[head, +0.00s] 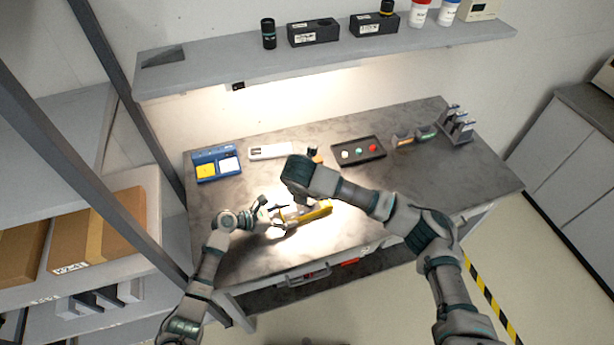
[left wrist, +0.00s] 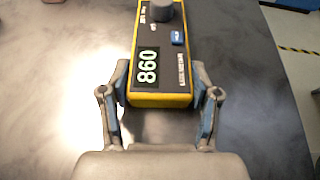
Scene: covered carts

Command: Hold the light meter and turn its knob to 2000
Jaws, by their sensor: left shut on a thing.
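The light meter (head: 318,213) is yellow with a dark face and lies low over the bench's front middle.
On the bench (head: 440,180) are a blue case (head: 216,164), a white device (head: 270,151), a dark tray (head: 359,151) with colored buttons, and tools with a grey rack (head: 456,125). A shelf (head: 330,60) hangs above. The bench's right front is clear.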

